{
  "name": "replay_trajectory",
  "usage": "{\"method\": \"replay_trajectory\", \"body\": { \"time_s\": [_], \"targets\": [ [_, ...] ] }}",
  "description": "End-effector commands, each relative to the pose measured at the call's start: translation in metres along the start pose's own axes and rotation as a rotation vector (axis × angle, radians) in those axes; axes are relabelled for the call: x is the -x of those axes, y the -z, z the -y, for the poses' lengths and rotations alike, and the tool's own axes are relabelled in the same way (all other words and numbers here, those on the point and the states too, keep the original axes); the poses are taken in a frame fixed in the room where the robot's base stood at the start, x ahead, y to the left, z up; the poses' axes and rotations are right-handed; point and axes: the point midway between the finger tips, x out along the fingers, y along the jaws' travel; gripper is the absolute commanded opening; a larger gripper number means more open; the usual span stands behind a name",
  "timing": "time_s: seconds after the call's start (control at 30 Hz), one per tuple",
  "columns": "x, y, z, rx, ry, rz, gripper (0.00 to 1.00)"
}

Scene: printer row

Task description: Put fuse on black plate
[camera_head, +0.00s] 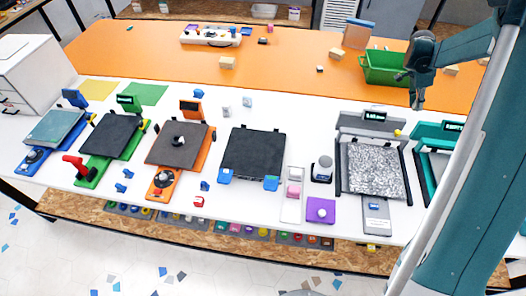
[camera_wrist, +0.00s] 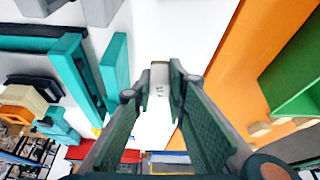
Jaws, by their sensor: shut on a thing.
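My gripper (camera_head: 415,103) is at the right, raised over the area between the green bin and the grey printer. In the wrist view its two fingers (camera_wrist: 160,95) close on a small pale block with dark marks, which looks like the fuse (camera_wrist: 160,73). The fuse is too small to make out in the head view. A black plate (camera_head: 254,152) lies flat with blue corner pieces at the middle of the white table. Another dark plate (camera_head: 110,135) sits on the green printer to the left. Both look bare.
A grey printer with a speckled plate (camera_head: 375,170) and a teal printer (camera_head: 435,163) stand at the right. An orange printer (camera_head: 178,145) stands left of the middle. A green bin (camera_head: 382,68) is on the orange table behind. Small parts and a purple block (camera_head: 320,211) lie around.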

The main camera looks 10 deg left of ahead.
Motion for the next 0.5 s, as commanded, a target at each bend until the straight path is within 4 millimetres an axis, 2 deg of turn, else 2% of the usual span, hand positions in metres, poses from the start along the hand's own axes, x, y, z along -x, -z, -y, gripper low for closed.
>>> {"method": "replay_trajectory", "body": {
  "time_s": [0.27, 0.5],
  "targets": [
    [0.035, -0.068, 0.008, 0.056, 0.023, 0.001, 0.06],
    [0.070, -0.138, 0.009, 0.112, 0.047, 0.002, 0.06]
  ]
}}
